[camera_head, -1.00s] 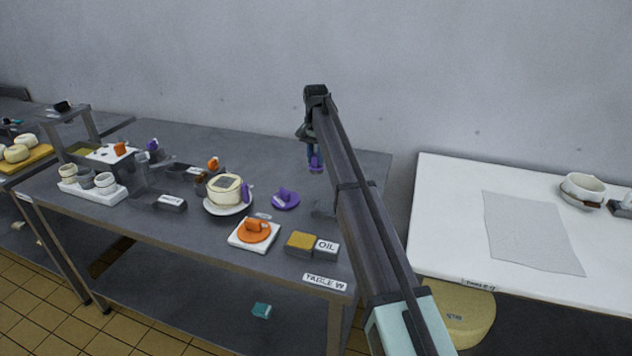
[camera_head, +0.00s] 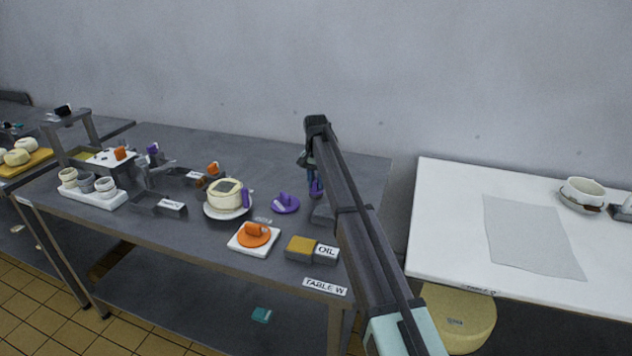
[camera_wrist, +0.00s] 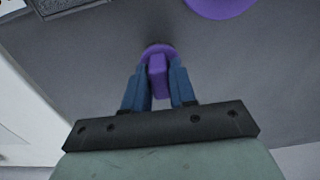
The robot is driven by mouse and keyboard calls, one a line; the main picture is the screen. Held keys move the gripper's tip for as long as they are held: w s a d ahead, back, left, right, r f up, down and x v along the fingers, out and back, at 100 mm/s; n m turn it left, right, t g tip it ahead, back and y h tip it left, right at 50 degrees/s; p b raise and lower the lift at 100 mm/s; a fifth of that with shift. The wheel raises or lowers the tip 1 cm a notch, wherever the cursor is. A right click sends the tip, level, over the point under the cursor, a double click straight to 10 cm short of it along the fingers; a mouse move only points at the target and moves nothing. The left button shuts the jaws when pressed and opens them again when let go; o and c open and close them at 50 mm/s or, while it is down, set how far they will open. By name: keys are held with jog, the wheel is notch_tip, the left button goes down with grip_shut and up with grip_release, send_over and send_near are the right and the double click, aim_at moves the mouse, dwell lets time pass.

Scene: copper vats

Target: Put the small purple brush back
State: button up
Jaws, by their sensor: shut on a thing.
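My gripper (camera_wrist: 157,88) is shut on a small purple brush (camera_wrist: 157,72), its upright handle between the blue fingers and its round purple base beyond them. In the head view the held brush (camera_head: 317,190) shows at the fingertips, low over the back right of the grey table (camera_head: 340,160). Whether its base touches the tabletop I cannot tell. A larger purple brush-like piece (camera_head: 285,203) with a round base lies on the table to the left of my gripper. Its purple disc (camera_wrist: 220,5) is cut off at the top of the wrist view.
An orange brush (camera_head: 256,234) on a white tile, an OIL block (camera_head: 326,252) and a cream pot (camera_head: 226,193) on a saucer stand nearby. A dark grey block (camera_head: 323,214) is close to my arm.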

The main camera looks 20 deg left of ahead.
aim_at(316, 179)
jog(key=o, duration=0.9)
jog(key=shift+f, duration=0.1)
jog(key=shift+o, duration=0.2)
notch_tip(316, 179, up, 12)
